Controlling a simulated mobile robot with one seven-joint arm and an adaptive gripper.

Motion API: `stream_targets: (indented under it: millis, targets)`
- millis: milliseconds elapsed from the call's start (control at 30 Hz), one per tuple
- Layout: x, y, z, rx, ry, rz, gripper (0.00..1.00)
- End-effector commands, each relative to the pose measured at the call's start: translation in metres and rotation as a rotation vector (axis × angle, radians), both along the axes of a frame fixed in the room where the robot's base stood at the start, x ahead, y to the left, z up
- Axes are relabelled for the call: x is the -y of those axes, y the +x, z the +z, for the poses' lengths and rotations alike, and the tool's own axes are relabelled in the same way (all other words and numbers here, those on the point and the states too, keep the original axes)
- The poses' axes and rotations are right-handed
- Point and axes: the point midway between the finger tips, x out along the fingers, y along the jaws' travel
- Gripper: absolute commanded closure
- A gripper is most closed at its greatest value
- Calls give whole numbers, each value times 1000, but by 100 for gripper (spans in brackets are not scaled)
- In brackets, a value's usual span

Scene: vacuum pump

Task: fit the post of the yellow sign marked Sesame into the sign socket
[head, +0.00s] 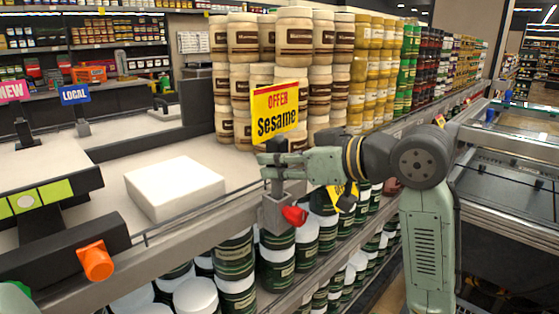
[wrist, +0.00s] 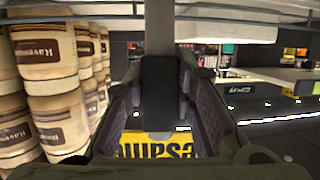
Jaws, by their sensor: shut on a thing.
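The yellow sign marked Sesame (head: 276,112) stands upright in the head view, its dark post (head: 276,184) pointing down. My gripper (head: 274,160) is shut on the post below the sign plate. In the wrist view the sign (wrist: 160,145) is upside down, and the dark post (wrist: 158,85) sits between the finger pads. The grey sign socket (head: 276,214), with a red knob (head: 294,215) on its side, is on the shelf's front edge, directly below the post. The post's lower end meets the socket's top in the head view; I cannot tell whether it is inside.
Cream jars (head: 293,40) stand stacked behind the sign. A white box (head: 175,188) lies on the counter to the left. Another yellow sign (head: 343,196) is partly hidden behind my arm. Dark jars with white lids (head: 277,262) fill the shelf below.

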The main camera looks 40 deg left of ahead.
Motion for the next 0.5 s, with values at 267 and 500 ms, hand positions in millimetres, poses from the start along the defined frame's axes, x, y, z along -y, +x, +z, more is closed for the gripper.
stream_targets:
  millis: [267,500]
  targets:
    - [0,0,-8,1,0,0,100]
    - [0,0,-14,1,1,0,100]
